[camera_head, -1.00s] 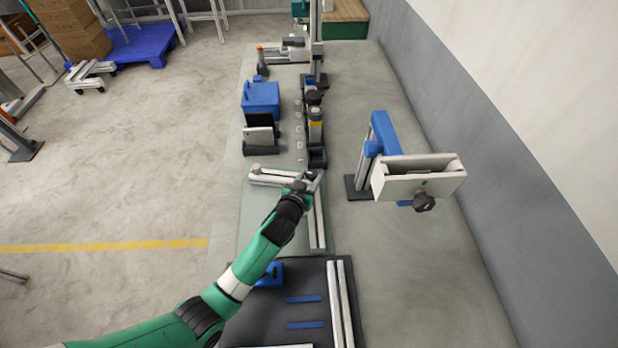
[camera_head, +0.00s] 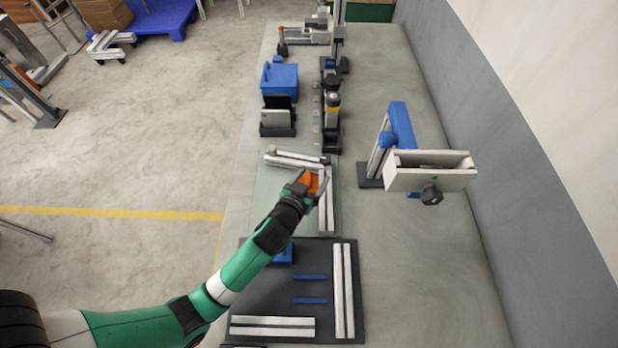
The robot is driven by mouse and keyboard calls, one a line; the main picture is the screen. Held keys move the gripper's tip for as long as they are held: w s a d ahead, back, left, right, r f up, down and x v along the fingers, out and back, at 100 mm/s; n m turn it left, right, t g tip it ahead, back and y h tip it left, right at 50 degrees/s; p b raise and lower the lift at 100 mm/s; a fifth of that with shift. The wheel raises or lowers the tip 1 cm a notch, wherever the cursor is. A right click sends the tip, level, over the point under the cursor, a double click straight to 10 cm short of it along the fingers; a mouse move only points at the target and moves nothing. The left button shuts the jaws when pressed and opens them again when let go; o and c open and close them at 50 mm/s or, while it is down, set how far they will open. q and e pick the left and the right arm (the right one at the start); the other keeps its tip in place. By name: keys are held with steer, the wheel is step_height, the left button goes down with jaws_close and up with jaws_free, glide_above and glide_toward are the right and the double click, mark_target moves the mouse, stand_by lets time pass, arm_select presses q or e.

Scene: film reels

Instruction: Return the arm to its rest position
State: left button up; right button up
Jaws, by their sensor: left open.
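My left arm is green, white and black and reaches in from the lower left. Its left gripper (camera_head: 318,184) is open above the aluminium profile rails (camera_head: 327,212) near the middle of the bench. An orange patch (camera_head: 311,182) shows at the jaws; I cannot tell whether it is part of the gripper or a thing behind it. The gripper hides part of the rails' corner. My right gripper is not in view.
A dark board (camera_head: 260,298) with white rails and blue strips lies in front. A blue stand with a grey trough (camera_head: 430,179) rises at right. A blue box (camera_head: 280,78) and a row of black fixtures (camera_head: 331,130) stand behind. The wall bounds the right side.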

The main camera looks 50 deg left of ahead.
arm_select(q)
steer(key=v, duration=0.3)
steer(key=shift+s, duration=0.1)
stand_by(0.4)
steer(key=w+d+r+t, duration=0.15)
steer(key=w+r, duration=0.25)
steer(key=r, duration=0.4)
steer(key=w+r+t, duration=0.2)
steer(key=w+r, duration=0.2)
steer(key=r, duration=0.5)
steer(key=d+r+n+t, duration=0.1)
steer(key=d+r+t, duration=0.15)
steer(key=r, duration=0.85)
steer(key=d+r+t, duration=0.1)
steer(key=r+t, duration=0.2)
steer(key=r, duration=0.8)
steer(key=s+d+r+m+t+h, duration=0.35)
steer(key=s+r, duration=0.35)
steer(key=r, duration=0.3)
steer(key=s+d+r+m+t+h, duration=0.3)
steer(key=s+r+h, duration=0.2)
steer(key=s+r, duration=0.3)
step_height(320, 180, up, 28)
steer(key=w+p, duration=0.2)
steer(key=p, duration=2.5)
steer(key=shift+f+y, duration=0.2)
steer(key=shift+y, duration=0.25)
